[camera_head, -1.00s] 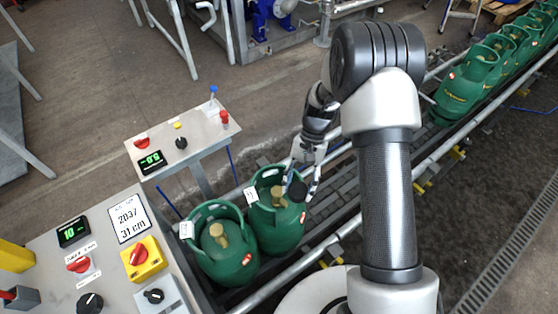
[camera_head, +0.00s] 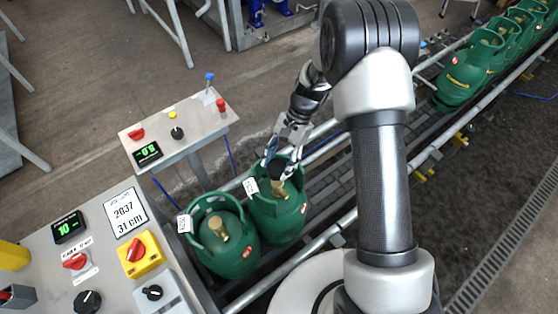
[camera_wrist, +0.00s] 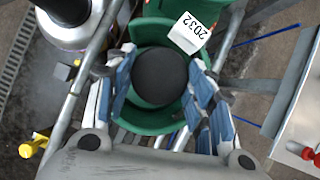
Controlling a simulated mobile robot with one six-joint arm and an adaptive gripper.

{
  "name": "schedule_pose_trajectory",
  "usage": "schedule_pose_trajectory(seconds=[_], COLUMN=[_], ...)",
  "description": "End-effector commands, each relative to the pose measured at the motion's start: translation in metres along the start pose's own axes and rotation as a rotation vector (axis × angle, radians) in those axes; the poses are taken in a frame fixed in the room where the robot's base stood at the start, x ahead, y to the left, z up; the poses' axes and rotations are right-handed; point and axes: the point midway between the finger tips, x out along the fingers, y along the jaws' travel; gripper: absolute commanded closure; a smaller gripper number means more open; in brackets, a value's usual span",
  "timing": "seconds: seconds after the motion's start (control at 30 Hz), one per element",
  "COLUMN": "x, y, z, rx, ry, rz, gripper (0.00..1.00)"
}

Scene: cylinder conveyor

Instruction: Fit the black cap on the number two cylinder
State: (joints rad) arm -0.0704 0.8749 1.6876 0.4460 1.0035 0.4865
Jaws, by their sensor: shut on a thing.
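A round black cap (camera_wrist: 160,77) is held between the blue-padded fingers of my gripper (camera_wrist: 160,88) in the wrist view. In the head view my gripper (camera_head: 275,160) holds the cap over the right one of two near green cylinders (camera_head: 285,222). The brass valve of that cylinder shows just below the cap. Whether they touch I cannot tell. The cylinder's white tag (camera_wrist: 189,32) reads 2032 in the wrist view. The left near cylinder (camera_head: 225,258) stands upright beside it with its brass valve bare.
Both cylinders stand on the conveyor between metal rails (camera_head: 330,232). Several more green cylinders (camera_head: 468,72) stand farther up the line. Control panels (camera_head: 180,136) with knobs and displays stand at the left, close to the cylinders.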

Motion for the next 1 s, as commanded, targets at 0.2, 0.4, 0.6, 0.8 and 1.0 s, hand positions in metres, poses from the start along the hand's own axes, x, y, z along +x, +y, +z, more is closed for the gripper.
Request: schedule_pose_trajectory(seconds=[0.2,0.4,0.6,0.8,1.0], x=[0.021,0.034,0.036,0.036,0.036], y=[0.000,0.000,0.000,0.000,0.000], z=[-0.012,-0.019,-0.021,-0.021,-0.021], rx=[0.000,0.000,-0.001,-0.001,-0.001], ry=[-0.001,-0.001,0.000,0.000,0.000], rz=[0.000,0.000,0.000,0.000,0.000], gripper=[0.67,0.67,0.67,0.67,0.67])
